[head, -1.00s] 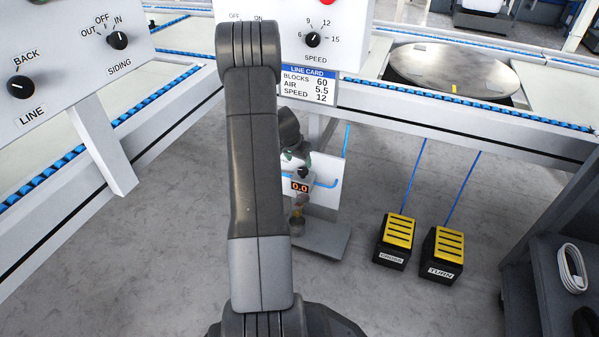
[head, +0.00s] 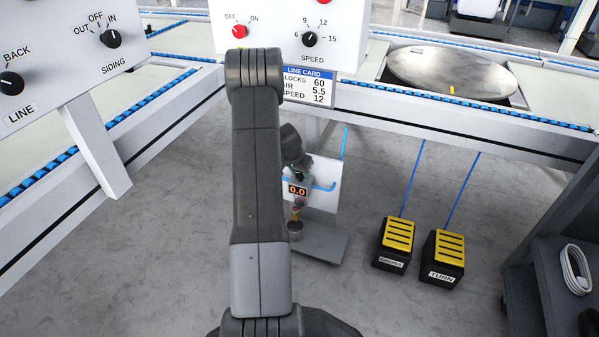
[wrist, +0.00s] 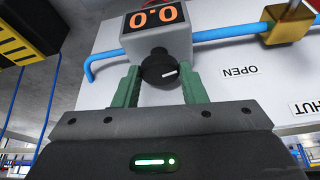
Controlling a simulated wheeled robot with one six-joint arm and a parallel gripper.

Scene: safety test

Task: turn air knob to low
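The air knob (wrist: 158,68) is a round black knob with a white pointer mark, on a grey unit whose orange display (wrist: 154,16) reads 0.0 in the wrist view. In the head view the display (head: 297,190) shows on a white panel (head: 325,183) low under the conveyor. There my arm and gripper hide the knob. No "low" mark is readable.
A blue pipe (wrist: 225,33) runs from the unit to a brass fitting (wrist: 288,25), near OPEN and SHUT labels. Two yellow-topped pedals, CROSS (head: 394,243) and TURN (head: 443,257), stand on the floor. The line card (head: 308,86) shows air 5.5. The conveyor edge is above.

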